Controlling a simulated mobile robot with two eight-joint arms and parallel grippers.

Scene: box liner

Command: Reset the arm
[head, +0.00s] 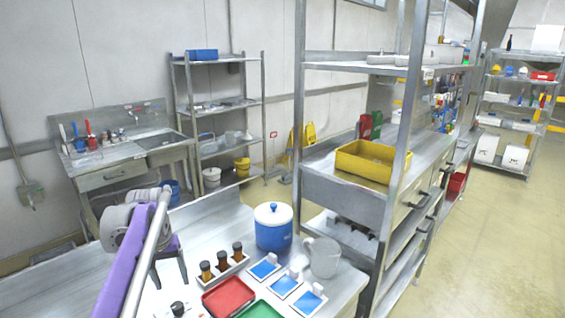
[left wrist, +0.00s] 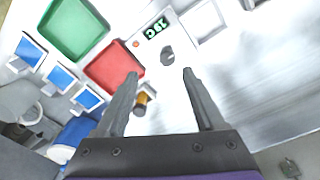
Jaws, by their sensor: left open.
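My left arm comes in from the lower left of the head view, purple and grey. Its gripper (head: 170,283) points down over the left part of the light worktop, left of the bottle rack. In the left wrist view the two dark fingers of my left gripper (left wrist: 160,73) stand wide apart with nothing held. An amber bottle (left wrist: 141,102) shows beside the left finger, partly hidden by it. A grey knob-like item (left wrist: 167,56) shows beyond the fingertips. My right gripper is in neither view.
A metal shelf post (head: 299,130) rises behind. The worktop's left part looks clear.

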